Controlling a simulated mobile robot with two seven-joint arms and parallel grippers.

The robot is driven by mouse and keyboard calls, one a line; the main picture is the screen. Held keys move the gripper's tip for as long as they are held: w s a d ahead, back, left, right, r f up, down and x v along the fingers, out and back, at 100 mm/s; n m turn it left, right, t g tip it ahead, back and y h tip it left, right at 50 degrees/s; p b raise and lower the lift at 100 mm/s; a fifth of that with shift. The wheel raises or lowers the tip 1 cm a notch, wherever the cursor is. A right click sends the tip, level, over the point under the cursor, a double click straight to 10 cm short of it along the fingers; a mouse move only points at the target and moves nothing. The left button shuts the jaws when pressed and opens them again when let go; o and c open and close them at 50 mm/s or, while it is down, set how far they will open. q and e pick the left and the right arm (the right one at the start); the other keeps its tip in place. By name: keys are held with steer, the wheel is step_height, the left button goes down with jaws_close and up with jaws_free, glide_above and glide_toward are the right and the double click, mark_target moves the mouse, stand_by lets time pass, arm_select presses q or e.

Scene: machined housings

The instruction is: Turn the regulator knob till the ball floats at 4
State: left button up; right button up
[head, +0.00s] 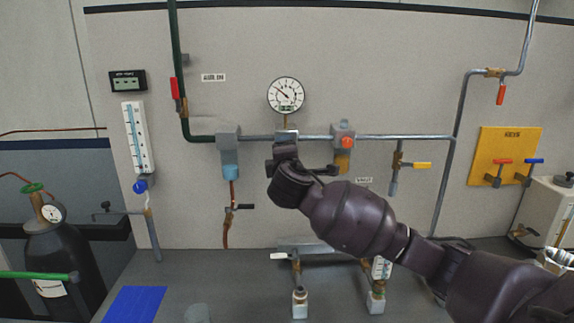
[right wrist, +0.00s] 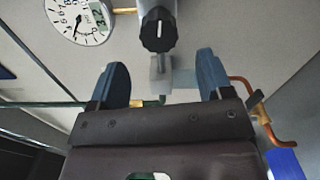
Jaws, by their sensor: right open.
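A black ridged knob (right wrist: 158,32) with a white mark sits on a grey regulator body in the right wrist view. In the head view my right gripper (head: 284,156) covers it; only the grey body top (head: 286,134) shows. In the right wrist view my right gripper (right wrist: 163,72) is open and empty, its blue fingers apart and pointing towards the knob without closing on it. A tall white flowmeter (head: 138,137) with a blue scale and a blue knob (head: 140,187) hangs on the left wall. I cannot make out its ball. My left gripper is not in view.
A round gauge (head: 286,95) stands above the regulator. A valve with an orange knob (head: 347,142) is close on its right, a grey-blue unit (head: 229,150) on its left. Pipes cross the wall. A gas cylinder (head: 62,250) stands at left; a blue mat (head: 135,304) lies below.

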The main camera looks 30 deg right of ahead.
steer(key=shift+v, duration=1.9)
steer(key=w+a+f+t+y, duration=0.2)
steer(key=a+t+y, duration=0.1)
steer(key=a+y, duration=0.4)
steer(key=s+a+f+m+g+y, duration=0.1)
steer(key=s+a+f+m+y, duration=0.15)
steer(key=f, duration=0.55)
steer(key=s+a+f+m+g+y, duration=0.1)
steer(key=s+f+m+y, duration=0.15)
steer(key=f, duration=0.55)
steer(key=s+f+m+g+h+b, duration=0.1)
steer(key=s+f+m+g+h, duration=0.2)
steer(key=s+f, duration=2.3)
steer(key=f+m+g, duration=0.1)
steer(key=m, duration=0.3)
steer(key=shift+s+d+g, duration=0.2)
steer(key=shift+s+g, duration=0.1)
steer(key=shift+g, duration=0.1)
